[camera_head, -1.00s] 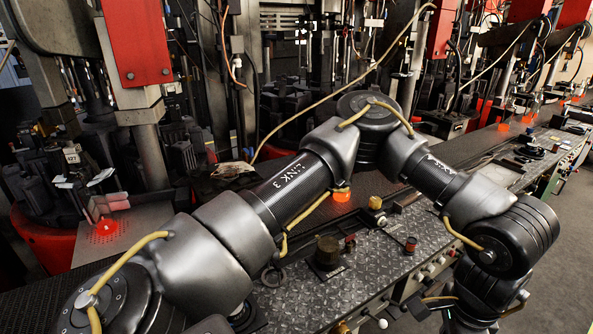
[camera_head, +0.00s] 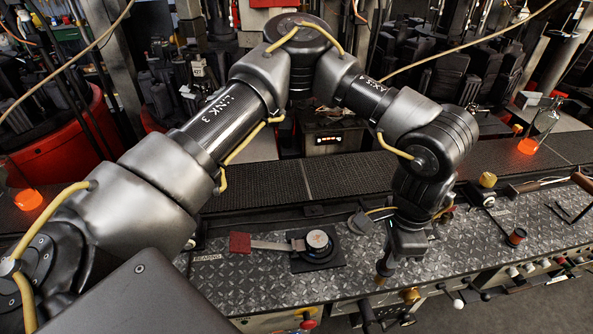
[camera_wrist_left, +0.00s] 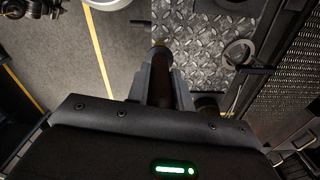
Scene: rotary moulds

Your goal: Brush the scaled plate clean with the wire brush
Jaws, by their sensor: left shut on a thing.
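My left gripper (camera_head: 386,262) points down over the right-middle of the chequered metal worktop (camera_head: 450,245). It is shut on a slim brown handle-like thing (camera_head: 383,272), which also shows between the fingers in the left wrist view (camera_wrist_left: 160,80). Its lower end is too small to tell, so I cannot be sure it is the wire brush. To the left, a dark square plate (camera_head: 335,262) carries a round piece (camera_head: 318,240) with a pale top. I cannot tell whether this is the scaled plate. My right gripper is out of view.
A flat strip with a rust-red square end (camera_head: 240,242) lies left of the dark plate. A yellow block (camera_head: 488,180), a small reddish spool (camera_head: 516,236) and a wooden-handled tool (camera_head: 530,187) are at the right. A dark mesh belt (camera_head: 270,185) runs behind the worktop.

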